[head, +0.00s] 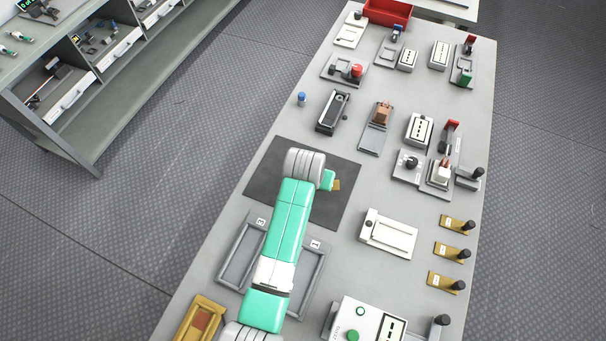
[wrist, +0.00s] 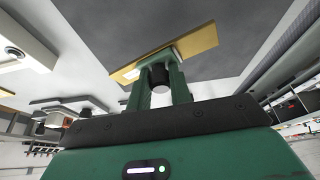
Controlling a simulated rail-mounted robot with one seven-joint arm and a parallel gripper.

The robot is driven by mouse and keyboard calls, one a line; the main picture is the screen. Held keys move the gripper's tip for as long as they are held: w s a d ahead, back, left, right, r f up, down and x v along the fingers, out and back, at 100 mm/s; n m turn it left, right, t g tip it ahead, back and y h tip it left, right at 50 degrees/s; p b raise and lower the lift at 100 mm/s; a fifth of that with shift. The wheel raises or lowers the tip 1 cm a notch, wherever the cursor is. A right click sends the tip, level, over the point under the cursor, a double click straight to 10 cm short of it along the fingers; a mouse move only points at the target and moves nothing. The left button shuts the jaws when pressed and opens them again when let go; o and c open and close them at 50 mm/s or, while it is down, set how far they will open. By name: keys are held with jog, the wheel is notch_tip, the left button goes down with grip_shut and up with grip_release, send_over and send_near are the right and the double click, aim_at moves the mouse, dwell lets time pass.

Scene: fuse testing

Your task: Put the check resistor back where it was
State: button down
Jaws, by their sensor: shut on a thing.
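My gripper (head: 328,181) is above the dark mat (head: 265,178) in the head view. In the wrist view its green fingers (wrist: 160,75) are shut on the black knob of a flat gold piece (wrist: 195,43). In the head view only a small corner of this gold piece (head: 337,186) shows beside the gripper; my arm hides the rest. It resembles the gold pieces with black knobs at the right: one at the back (head: 455,224), one in the middle (head: 450,250), one in front (head: 444,281). I cannot read a label on the held piece.
Two grey trays, left (head: 229,270) and right (head: 312,275), flank my arm. A white fixture (head: 390,235) stands right of the mat. A box with a green button (head: 355,325) is at the front, and a gold tray (head: 190,325) at front left. Several devices fill the back.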

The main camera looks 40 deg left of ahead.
jog(key=a, duration=0.2)
jog(key=w+a, duration=0.1)
jog(key=a, duration=0.1)
jog(key=shift+a+f, duration=0.1)
jog(key=shift+f, duration=0.1)
jog(key=shift+a+f+b, duration=0.2)
jog(key=shift+f+b, duration=0.15)
jog(key=shift+f, duration=0.55)
jog(key=shift+a+f+b, duration=0.15)
jog(key=shift+f+b, duration=0.15)
jog(key=shift+f, duration=0.55)
jog(key=shift+f, duration=0.1)
jog(key=c, duration=1.3)
grip_release()
jog(key=shift+f, duration=0.1)
jog(key=p+v, duration=0.3)
jog(key=v, duration=0.9)
jog(key=shift+w, duration=0.1)
